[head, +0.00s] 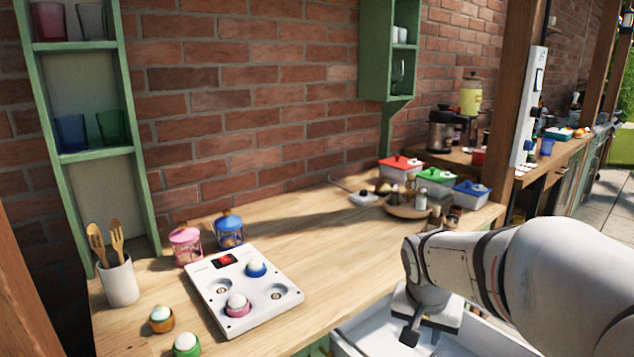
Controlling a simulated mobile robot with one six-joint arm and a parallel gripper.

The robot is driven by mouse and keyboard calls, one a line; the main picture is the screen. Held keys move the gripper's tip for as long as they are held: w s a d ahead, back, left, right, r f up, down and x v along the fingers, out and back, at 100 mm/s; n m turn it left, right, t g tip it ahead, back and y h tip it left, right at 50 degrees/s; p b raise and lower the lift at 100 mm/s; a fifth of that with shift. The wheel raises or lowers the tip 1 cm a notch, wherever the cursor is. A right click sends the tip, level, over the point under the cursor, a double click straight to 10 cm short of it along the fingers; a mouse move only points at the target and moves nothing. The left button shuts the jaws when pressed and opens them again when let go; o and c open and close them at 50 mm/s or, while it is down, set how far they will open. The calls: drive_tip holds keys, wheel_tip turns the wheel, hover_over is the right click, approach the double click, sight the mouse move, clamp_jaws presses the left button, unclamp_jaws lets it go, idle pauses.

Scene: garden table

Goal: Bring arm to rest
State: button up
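My arm comes in from the right edge and reaches over the front of the wooden counter (330,225). My gripper (415,330) points down at the lower right, above a white open bin or tray (365,346). One dark finger shows; I cannot tell whether the gripper is open or shut, and nothing is visibly held.
A white panel (205,270) with egg cups, two of them in its recesses, lies on the counter. An orange cup (160,320) and a green cup (187,345) stand at its left front.

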drive_tip(key=s+a+r+n+y+p, duration=0.1)
drive_tip(key=s+a+r+n+p, duration=0.1)
drive_tip(key=s+r+p, duration=0.3)
drive_tip(key=s+a+r+n+y+p, duration=0.1)
drive_tip(key=s+a+r+n+p, duration=0.2)
drive_tip(key=s+r+p, duration=0.3)
drive_tip(key=shift+s+r+n, duration=0.3)
drive_tip(key=shift+s+r, duration=0.6)
drive_tip(key=shift+r, duration=0.05)
